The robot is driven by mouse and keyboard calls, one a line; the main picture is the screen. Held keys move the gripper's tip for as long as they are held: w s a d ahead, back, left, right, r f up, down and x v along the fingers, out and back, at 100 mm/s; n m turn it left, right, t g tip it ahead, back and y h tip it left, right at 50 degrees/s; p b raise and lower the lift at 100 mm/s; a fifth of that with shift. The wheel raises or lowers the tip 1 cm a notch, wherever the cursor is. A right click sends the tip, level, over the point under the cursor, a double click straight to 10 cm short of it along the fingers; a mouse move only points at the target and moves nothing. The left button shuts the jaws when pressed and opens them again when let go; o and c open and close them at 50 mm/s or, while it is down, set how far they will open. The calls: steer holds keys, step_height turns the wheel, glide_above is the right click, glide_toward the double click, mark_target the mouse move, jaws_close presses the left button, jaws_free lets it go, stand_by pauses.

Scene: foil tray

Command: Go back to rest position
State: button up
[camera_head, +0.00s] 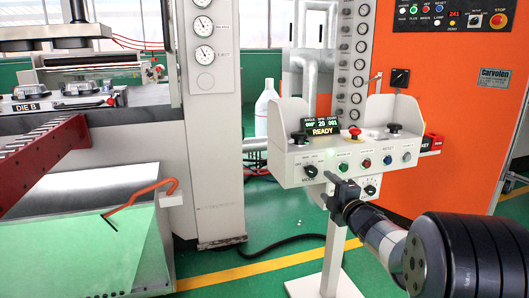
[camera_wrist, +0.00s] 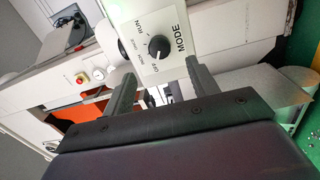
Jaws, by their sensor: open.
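My gripper (camera_head: 334,184) is in front of the lower part of the control console (camera_head: 290,165), close to its mode knob (camera_head: 311,171). The wrist view shows my gripper (camera_wrist: 160,72) with its two fingers apart and nothing between them. The black mode knob (camera_wrist: 158,47) sits on a white panel labelled MODE and RUN, just beyond the fingertips. The fingers look clear of the knob, though the exact gap is hard to judge. My arm reaches in from the lower right of the head view.
The console stands on a white pedestal (camera_head: 333,255) and its display reads READY. A press with a red rail (camera_head: 40,150) and a green sheet (camera_head: 90,255) is at left. An orange cabinet (camera_head: 440,100) stands behind my arm. Green floor shows between them.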

mark_target(313, 172)
steer(key=x, duration=0.9)
steer(key=shift+r, duration=0.2)
steer(key=m+p, duration=0.1)
steer(key=m, duration=0.2)
steer(key=shift+s+r+p, duration=0.1)
steer(key=shift+s+p, duration=0.05)
steer(key=shift+p, duration=0.15)
steer(key=m+p, duration=0.4)
steer(key=m, duration=0.1)
steer(key=m+p, duration=0.3)
steer(key=m, duration=0.1)
steer(key=shift+h+p, duration=0.3)
steer(key=shift+p, duration=0.1)
steer(key=m+p, duration=0.4)
steer(key=shift+p, duration=0.35)
steer(key=shift+s+d+f+m, duration=0.1)
steer(key=shift+s+f+m, duration=0.1)
steer(key=shift+m, duration=0.1)
steer(key=shift+s+d, duration=0.15)
steer(key=shift+s, duration=0.4)
steer(key=shift+r, duration=0.1)
